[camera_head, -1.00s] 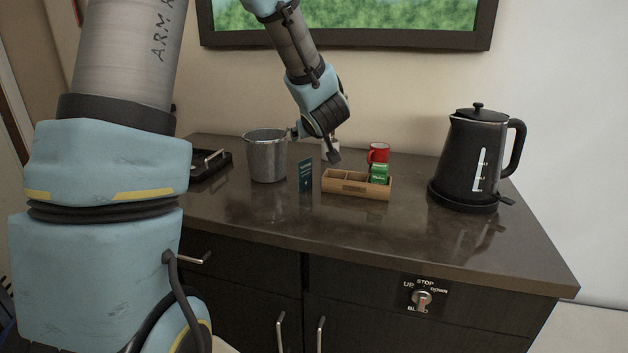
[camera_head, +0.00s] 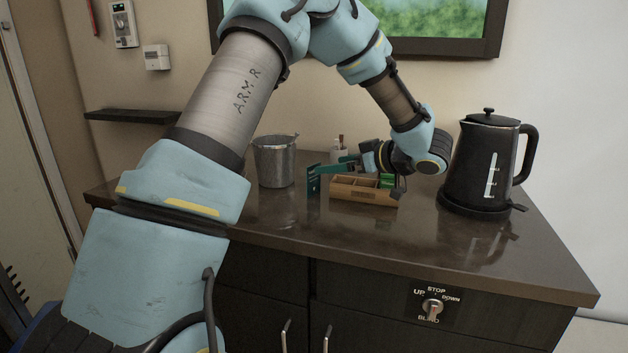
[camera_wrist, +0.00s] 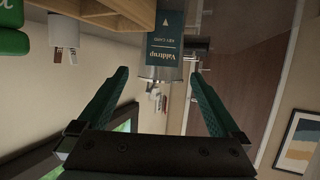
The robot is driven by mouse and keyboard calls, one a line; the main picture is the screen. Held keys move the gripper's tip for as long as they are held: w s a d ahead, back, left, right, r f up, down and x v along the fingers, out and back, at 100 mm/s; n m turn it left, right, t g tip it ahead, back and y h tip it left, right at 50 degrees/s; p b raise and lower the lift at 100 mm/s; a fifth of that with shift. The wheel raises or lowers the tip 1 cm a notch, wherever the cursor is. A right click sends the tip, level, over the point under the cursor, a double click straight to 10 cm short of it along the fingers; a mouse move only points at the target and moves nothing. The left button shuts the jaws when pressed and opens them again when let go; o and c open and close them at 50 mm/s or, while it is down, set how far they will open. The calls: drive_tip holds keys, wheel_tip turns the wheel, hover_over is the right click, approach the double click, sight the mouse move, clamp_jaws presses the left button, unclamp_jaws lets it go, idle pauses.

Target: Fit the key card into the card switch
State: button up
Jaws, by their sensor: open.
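The teal key card (camera_head: 313,184) stands upright on the counter, left of the wooden box. In the wrist view the card (camera_wrist: 166,45) shows pale lettering and an arrow, upside down. My gripper (camera_wrist: 158,76) is open, and the card appears beyond and between its two green fingertips; nothing is held. In the head view my gripper (camera_head: 322,170) reaches leftward over the wooden box, its fingertips close to the card; contact cannot be told. A small white box (camera_head: 157,57) on the left wall looks like the card switch; its slot is not clear.
The wooden box (camera_head: 363,193) with green packets sits under my gripper. A metal bucket (camera_head: 274,163) stands behind left, a black kettle (camera_head: 487,165) at right. A wall dial unit (camera_head: 124,22) and dark shelf (camera_head: 133,116) are at left. The counter front is clear.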

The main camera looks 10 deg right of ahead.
sight(314, 166)
drive_tip(key=shift+x, duration=1.1)
drive_tip(key=x, duration=0.1)
drive_tip(key=p+x, duration=0.1)
drive_tip(key=x, duration=0.1)
drive_tip(key=p+x, duration=0.1)
drive_tip(key=shift+w+a+r, duration=0.1)
drive_tip(key=shift+a+r, duration=0.15)
drive_tip(key=shift+a, duration=0.1)
drive_tip(key=shift+w+a+f, duration=0.2)
drive_tip(key=shift+w+f, duration=0.05)
drive_tip(key=shift+w, duration=0.05)
